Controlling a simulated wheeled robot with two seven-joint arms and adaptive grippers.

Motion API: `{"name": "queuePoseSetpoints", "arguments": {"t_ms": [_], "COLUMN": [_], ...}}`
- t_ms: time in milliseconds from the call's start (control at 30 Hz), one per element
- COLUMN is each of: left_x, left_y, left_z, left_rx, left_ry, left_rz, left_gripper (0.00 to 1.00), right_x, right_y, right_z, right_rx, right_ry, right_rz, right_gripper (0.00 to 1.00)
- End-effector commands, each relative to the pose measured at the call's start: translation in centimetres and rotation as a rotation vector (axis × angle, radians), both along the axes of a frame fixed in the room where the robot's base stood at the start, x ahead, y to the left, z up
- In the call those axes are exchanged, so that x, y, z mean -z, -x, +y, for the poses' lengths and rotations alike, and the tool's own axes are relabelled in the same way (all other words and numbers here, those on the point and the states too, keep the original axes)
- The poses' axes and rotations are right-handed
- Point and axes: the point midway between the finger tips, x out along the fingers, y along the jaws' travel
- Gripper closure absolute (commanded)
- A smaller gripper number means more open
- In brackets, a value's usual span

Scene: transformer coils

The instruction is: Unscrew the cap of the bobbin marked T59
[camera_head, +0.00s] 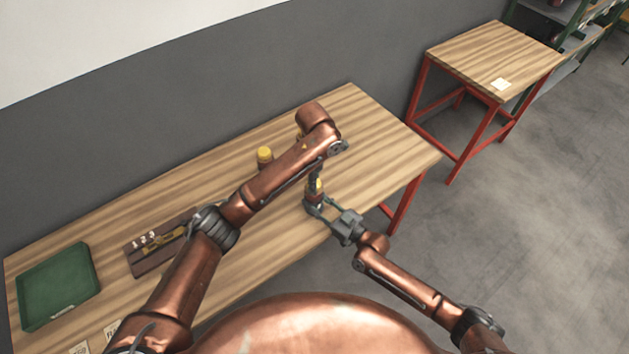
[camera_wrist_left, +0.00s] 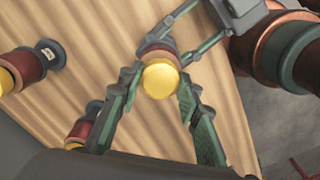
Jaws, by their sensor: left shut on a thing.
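A bobbin (camera_head: 317,194) with a yellow cap stands upright near the front edge of the workbench. In the left wrist view its round yellow cap (camera_wrist_left: 160,80) faces me. My left gripper (camera_wrist_left: 157,82) comes down from above and is shut on the cap, one green finger on each side. My right gripper (camera_head: 315,203) reaches in from the right at a lower level. Its two fingers lie on both sides of the bobbin's body and appear to hold it. I cannot read a T59 mark on this bobbin.
Another yellow-capped bobbin (camera_head: 265,156) stands farther back on the workbench (camera_head: 385,150). Red-brown bobbins (camera_wrist_left: 27,67) show at the wrist view's left. A dark board (camera_head: 150,262) with numbered marks and a green tray (camera_head: 58,285) lie at left. A side table (camera_head: 480,55) stands behind.

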Motion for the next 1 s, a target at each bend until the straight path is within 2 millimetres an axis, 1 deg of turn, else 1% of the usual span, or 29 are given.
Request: {"name": "queuePoseSetpoints", "arguments": {"t_ms": [33,100,200,333,567,600,833,1000], "left_x": [-0.13,-0.14,-0.15,-0.15,-0.15,-0.15,-0.11,-0.08], "left_y": [-0.26,-0.26,-0.26,-0.27,-0.28,-0.28,-0.17,-0.11], "left_z": [0.22,0.23,0.24,0.25,0.27,0.27,0.17,0.11], "left_rx": [-0.084,-0.188,-0.290,-0.341,-0.342,-0.342,-0.339,-0.337], "left_ry": [-0.001,-0.001,-0.002,-0.002,-0.002,-0.002,-0.002,-0.001], "left_rz": [-0.007,-0.007,-0.007,-0.007,-0.007,-0.007,-0.004,-0.003], "left_gripper": [0.97,0.97,0.97,0.97,0.97,0.68,0.52,0.51], "right_x": [-0.02,-0.02,-0.01,-0.01,0.01,0.01,0.01,0.02], "right_y": [0.18,0.18,0.18,0.18,0.17,0.17,0.12,0.06], "right_z": [0.16,0.16,0.15,0.13,0.11,0.11,0.05,0.00], "right_rx": [-0.003,-0.003,-0.002,-0.002,-0.002,-0.002,-0.001,0.000], "right_ry": [-0.001,-0.001,-0.001,-0.001,-0.001,-0.001,-0.001,-0.001], "right_rz": [-0.001,-0.001,-0.001,0.000,0.000,0.000,0.000,0.001], "right_gripper": [1.00,1.00,1.00,1.00,1.00,1.00,1.00,1.00]}}
